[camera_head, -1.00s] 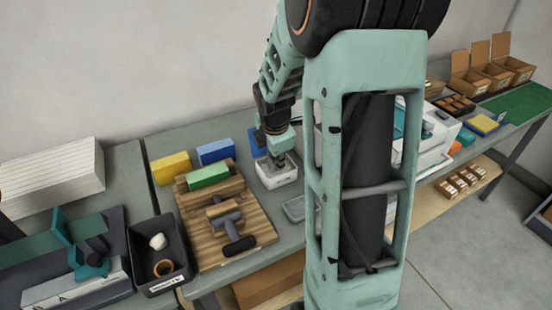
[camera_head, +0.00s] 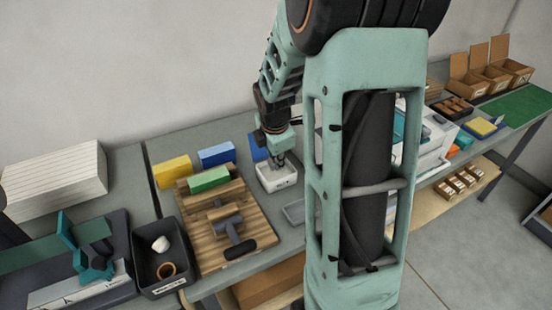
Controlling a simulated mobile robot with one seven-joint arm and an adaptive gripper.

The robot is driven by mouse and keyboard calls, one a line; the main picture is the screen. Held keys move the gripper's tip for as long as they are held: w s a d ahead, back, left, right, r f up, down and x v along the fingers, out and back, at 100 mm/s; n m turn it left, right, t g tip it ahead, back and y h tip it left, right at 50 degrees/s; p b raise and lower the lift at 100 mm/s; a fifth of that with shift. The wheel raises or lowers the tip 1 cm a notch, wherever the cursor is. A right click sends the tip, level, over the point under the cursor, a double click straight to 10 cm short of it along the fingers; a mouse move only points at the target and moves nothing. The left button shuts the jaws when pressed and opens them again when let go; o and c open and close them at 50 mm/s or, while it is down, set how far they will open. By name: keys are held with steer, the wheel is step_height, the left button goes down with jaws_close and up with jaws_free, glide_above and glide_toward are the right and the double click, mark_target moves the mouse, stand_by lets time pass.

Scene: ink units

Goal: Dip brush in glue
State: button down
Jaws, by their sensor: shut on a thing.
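A small white open container (camera_head: 276,178), the likely glue pot, stands on the grey table just behind the middle. My gripper (camera_head: 279,163) hangs straight down over it, with its fingertips at about the level of its rim. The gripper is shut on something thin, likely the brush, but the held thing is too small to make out. Whether its tip touches the glue is hidden by the container's walls.
A wooden board (camera_head: 243,246) with a clamp-like tool lies left of the container. Yellow (camera_head: 172,171), blue (camera_head: 216,154) and green (camera_head: 209,179) blocks stand near it. A black bin (camera_head: 161,257) is at the front left. A grey tray (camera_head: 295,212) lies in front of the container, partly behind my arm.

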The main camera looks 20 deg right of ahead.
steer(key=shift+r+p, duration=2.15)
steer(key=shift+r, duration=0.45)
steer(key=shift+f, duration=0.1)
